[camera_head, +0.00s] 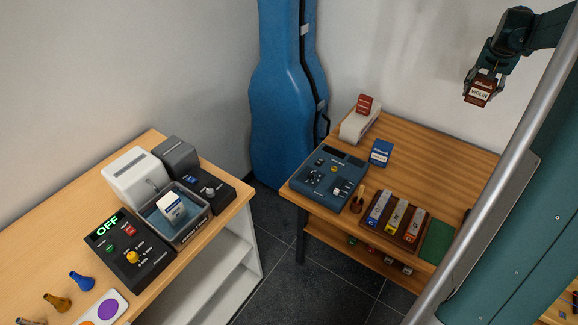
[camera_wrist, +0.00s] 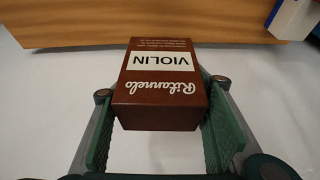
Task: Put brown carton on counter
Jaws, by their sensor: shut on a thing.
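The brown carton (camera_head: 480,92) has a white label reading VIOLIN. In the wrist view the carton (camera_wrist: 158,90) sits between the two green finger pads, its lettering upside down. My gripper (camera_head: 482,86) is shut on it and holds it up in the air, above the right part of the wooden table and in front of the white wall. The counter may be the light wooden top (camera_head: 36,259) at the left or the wooden table (camera_head: 446,146) at the right; I cannot tell which. The carton is apart from both.
On the right table stand a blue device (camera_head: 327,178), a blue box (camera_head: 380,153), a white device with a red box (camera_head: 364,105) on it, and a tray (camera_head: 396,222) of small boxes. A blue instrument case (camera_head: 284,110) stands in the corner. The right table's back right is clear.

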